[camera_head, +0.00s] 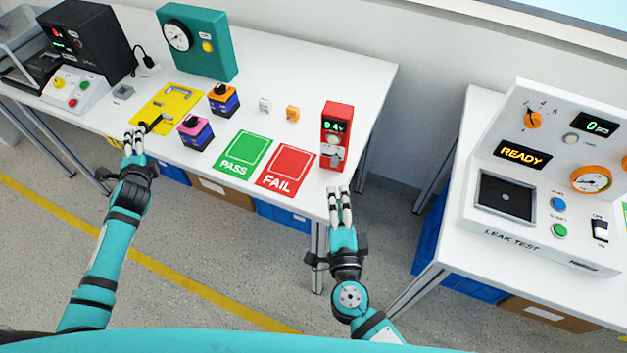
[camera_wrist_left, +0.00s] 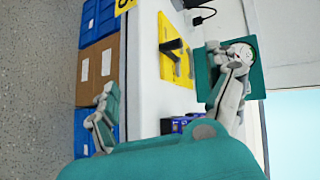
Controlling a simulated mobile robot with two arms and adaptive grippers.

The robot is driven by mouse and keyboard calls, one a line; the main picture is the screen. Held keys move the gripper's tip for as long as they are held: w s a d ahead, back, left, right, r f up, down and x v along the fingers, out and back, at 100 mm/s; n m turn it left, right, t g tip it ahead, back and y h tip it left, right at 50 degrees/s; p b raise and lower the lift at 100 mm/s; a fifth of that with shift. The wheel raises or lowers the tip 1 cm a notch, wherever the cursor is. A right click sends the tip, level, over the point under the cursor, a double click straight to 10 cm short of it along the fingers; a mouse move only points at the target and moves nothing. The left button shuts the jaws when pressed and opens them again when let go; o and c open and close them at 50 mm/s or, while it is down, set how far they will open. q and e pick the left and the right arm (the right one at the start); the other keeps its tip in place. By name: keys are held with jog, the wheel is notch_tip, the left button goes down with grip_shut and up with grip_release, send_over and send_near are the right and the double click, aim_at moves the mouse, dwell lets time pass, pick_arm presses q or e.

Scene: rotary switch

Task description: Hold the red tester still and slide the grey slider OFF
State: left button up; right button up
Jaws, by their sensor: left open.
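The red tester (camera_head: 336,118) stands upright near the right end of the long white table. It has a green-lit display, a round light button and a pale grey slider (camera_head: 332,155) low on its front. The slider's exact position is too small to tell. My right gripper (camera_head: 339,190) is just in front of the tester at the table's front edge, apart from it; its fingers look close together and hold nothing visible. My left gripper (camera_head: 134,136) is open and empty near the yellow plate (camera_head: 170,103), far left of the tester. Its spread fingers show in the left wrist view (camera_wrist_left: 170,100).
Green PASS (camera_head: 243,155) and red FAIL (camera_head: 286,170) mats lie left of the tester. Orange-topped (camera_head: 223,99) and pink-topped (camera_head: 195,133) blocks stand further left. A teal gauge box (camera_head: 205,45) is behind. A leak-test machine (camera_head: 545,180) stands on another table, across a gap.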

pick_arm(q)
notch_tip(320, 180, up, 5)
jog(key=w+d+m+t, duration=0.1)
jog(key=d+m+t, duration=0.1)
jog(key=d+m, duration=0.1)
jog(key=m+t+h, duration=0.3)
jog(key=m+h, duration=0.7)
jog(key=m, duration=1.2)
send_near(334, 129)
jog(key=x, duration=1.3)
jog(key=shift+w+f, duration=0.1)
jog(key=shift+f, duration=0.15)
